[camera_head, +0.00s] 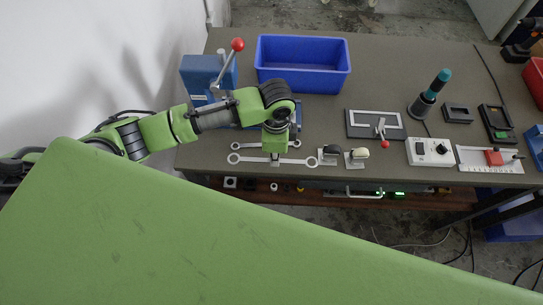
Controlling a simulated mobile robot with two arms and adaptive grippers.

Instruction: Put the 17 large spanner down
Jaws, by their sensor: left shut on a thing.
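My left gripper (275,157) points down at the front edge of the grey-brown workbench (330,125), left of the middle. It is shut on the large spanner (250,159), the longer and nearer of two silvery spanners, which lies crosswise with a ring end showing on each side. The other, shorter spanner (248,145) lies just behind it, its middle hidden by my gripper and wrist. I cannot tell whether the held spanner touches the bench or hangs slightly above it. My right gripper is out of view.
A blue bin (303,82) and a blue press with a red-knobbed lever (200,77) stand behind my arm. Two small clamps (357,156) sit close right of the spanners. A grey plate with a red-knobbed handle (362,128) lies further right.

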